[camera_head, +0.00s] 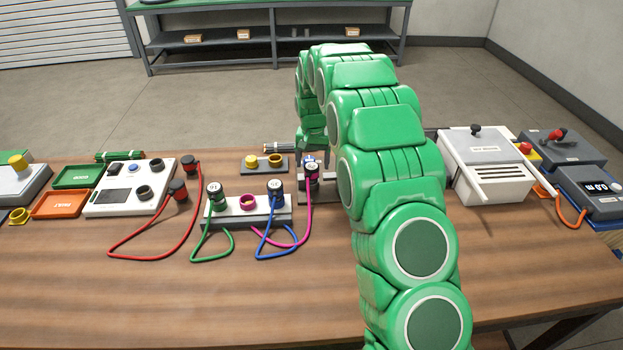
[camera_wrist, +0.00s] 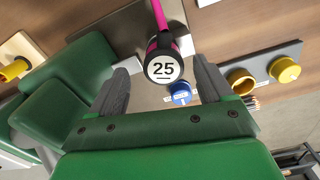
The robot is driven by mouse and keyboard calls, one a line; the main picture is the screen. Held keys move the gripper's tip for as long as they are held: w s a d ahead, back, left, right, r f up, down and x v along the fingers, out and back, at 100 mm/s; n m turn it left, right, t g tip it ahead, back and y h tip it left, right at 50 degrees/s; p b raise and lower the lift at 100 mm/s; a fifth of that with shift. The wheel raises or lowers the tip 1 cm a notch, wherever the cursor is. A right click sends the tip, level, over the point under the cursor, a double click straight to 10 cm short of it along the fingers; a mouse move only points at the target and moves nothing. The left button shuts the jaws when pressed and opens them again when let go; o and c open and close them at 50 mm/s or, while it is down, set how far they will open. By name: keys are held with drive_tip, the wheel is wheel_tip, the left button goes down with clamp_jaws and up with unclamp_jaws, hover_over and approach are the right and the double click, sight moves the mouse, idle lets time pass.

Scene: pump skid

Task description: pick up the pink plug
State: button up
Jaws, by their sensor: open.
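The pink plug (camera_head: 311,172) is a black cylinder with a pink cable, upright at a grey plate (camera_head: 308,196) left of my arm. In the head view my gripper (camera_head: 313,148) is just above and behind the plug, partly hidden by my arm. I cannot tell whether the fingertips reach down to plug height.
A grey block (camera_head: 222,216) left of the plug holds a green-cabled plug (camera_head: 215,193), a pink ring (camera_head: 248,202) and a blue-cabled plug (camera_head: 275,191). Yellow caps (camera_head: 274,160) stand behind. A blue round part (camera_wrist: 181,92) lies close beyond the plug. The front tabletop is clear.

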sight(311, 167)
drive_tip(key=shift+w+a+f, duration=0.1)
drive_tip(key=shift+a+f, duration=0.1)
drive_tip(key=shift+f, duration=1.7)
drive_tip(key=c, duration=1.3)
drive_tip(key=shift+c, duration=0.2)
drive_tip(key=shift+r, duration=0.1)
drive_tip(key=shift+r, duration=1.6)
drive_tip(key=s+d+r, duration=0.1)
drive_tip(key=s+r, duration=0.8)
drive_tip(key=s, duration=0.5)
drive_tip(key=shift+d+r, duration=0.3)
